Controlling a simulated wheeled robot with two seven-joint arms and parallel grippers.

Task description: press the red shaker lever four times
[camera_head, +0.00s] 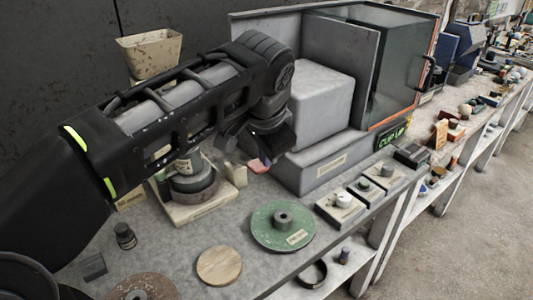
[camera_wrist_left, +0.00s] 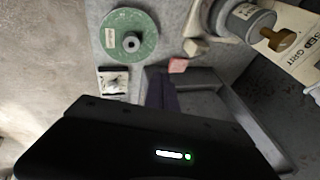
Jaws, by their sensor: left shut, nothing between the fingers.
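A small pinkish-red piece (camera_head: 259,165), which looks like the red lever, shows beside the shaker just below my left gripper. It also shows in the left wrist view (camera_wrist_left: 178,65), beyond the dark fingertips. The shaker (camera_head: 193,186) has a grey cylinder on a cream base and is partly hidden by my left arm. My left gripper (camera_head: 256,146) is shut and empty, pointing down close above the red piece. I cannot tell whether it touches it. My right gripper is in neither view.
A grey machine (camera_head: 322,105) with a clear-fronted enclosure stands right behind the gripper. A green disc (camera_head: 265,232), a wooden disc (camera_head: 219,266) and small switch boxes (camera_head: 340,208) lie toward the bench's front. A cream hopper (camera_head: 150,55) stands at the back left.

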